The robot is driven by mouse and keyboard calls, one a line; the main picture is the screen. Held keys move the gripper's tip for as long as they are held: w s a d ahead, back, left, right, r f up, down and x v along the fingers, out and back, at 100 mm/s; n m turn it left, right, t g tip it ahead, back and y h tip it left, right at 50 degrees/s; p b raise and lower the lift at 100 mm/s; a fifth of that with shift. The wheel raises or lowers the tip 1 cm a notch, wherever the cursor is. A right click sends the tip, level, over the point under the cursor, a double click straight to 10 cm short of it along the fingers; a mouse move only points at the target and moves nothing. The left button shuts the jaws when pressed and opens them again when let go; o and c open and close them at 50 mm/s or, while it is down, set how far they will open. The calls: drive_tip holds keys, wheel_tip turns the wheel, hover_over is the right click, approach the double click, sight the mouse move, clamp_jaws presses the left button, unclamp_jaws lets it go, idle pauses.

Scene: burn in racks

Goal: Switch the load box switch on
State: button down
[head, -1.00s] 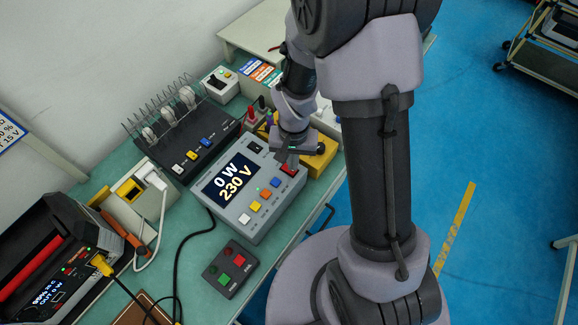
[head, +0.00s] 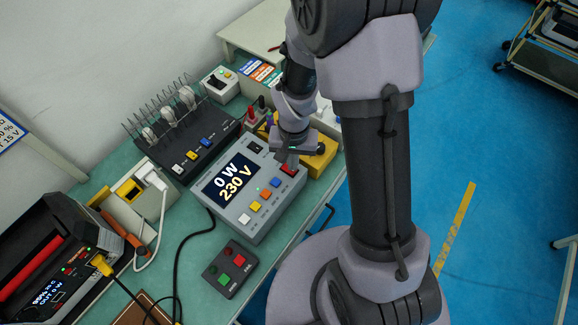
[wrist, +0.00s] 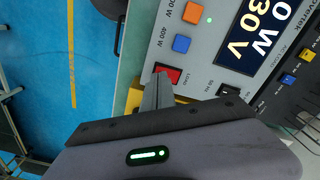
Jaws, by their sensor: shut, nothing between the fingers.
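The load box (head: 216,208) is a grey instrument on the green bench, with a display (head: 233,180) reading 0 W and 230 V. At its right end is a red switch (head: 288,170), which also shows in the wrist view (wrist: 168,74) beside the word LOAD. My gripper (head: 292,163) is shut and empty, pointing down over this switch. In the wrist view the closed fingertips (wrist: 160,82) cover the switch's lower left part. I cannot tell whether they touch it or which way the switch is set.
White, yellow, orange and blue buttons (head: 265,194) line the load box front. A black switch (wrist: 229,91) is near the red one. A yellow box (head: 318,160) stands close behind my gripper. A black unit with wire racks (head: 190,150) and a red-green button box (head: 230,268) stand nearby.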

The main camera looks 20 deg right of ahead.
drive_tip(key=shift+f+b, duration=0.85)
drive_tip(key=shift+f, duration=0.05)
idle(0.5)
drive_tip(key=shift+r, duration=0.1)
wheel_tip(320, 180, up, 7)
drive_tip(key=p, duration=0.5)
